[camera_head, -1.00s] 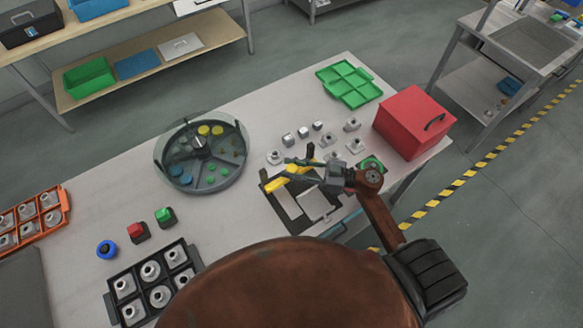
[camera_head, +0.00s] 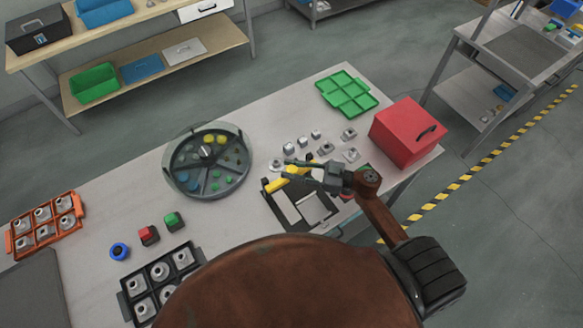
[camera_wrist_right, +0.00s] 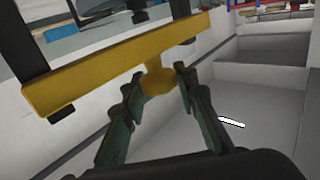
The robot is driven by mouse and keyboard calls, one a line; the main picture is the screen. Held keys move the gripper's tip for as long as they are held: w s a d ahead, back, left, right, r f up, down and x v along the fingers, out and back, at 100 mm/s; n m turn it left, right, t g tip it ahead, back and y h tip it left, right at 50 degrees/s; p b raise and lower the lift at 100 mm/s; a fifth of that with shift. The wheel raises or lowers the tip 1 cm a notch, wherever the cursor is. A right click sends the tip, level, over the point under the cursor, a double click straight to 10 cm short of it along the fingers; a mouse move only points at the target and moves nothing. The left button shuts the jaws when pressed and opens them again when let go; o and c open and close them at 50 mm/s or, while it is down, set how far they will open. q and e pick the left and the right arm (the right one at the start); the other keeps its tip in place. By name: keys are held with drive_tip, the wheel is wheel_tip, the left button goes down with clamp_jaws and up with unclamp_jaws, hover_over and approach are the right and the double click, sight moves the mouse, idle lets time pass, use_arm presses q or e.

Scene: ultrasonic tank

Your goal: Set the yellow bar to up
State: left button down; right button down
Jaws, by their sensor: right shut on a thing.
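The yellow bar (camera_head: 275,185) sits over a dark-framed fixture (camera_head: 276,211) with pale plates, near the front edge of the table. In the right wrist view the yellow bar (camera_wrist_right: 110,62) runs slantwise across the upper left between two dark posts. A rounded yellow knob (camera_wrist_right: 157,82) sticks out from it. My right gripper (camera_head: 291,167) reaches the bar from the right. In the wrist view its fingertips (camera_wrist_right: 158,86) are closed around the knob. The gripper hides part of the bar in the head view. My left gripper is out of view.
A round divided tray (camera_head: 222,187) stands left of the fixture. Several small metal parts (camera_head: 326,148) lie just behind it. A red box (camera_head: 400,135) stands to the right and a green tray (camera_head: 347,92) at the back. Red and green buttons (camera_head: 172,221) are at the left.

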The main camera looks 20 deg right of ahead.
drive_tip(key=shift+w+r, duration=0.1)
drive_tip(key=shift+r, duration=0.3)
drive_tip(key=c, duration=1.9)
unclamp_jaws()
drive_tip(key=o, duration=0.4)
drive_tip(key=shift+f, duration=0.15)
drive_tip(key=v, duration=1.2)
drive_tip(key=shift+a+f, duration=0.1)
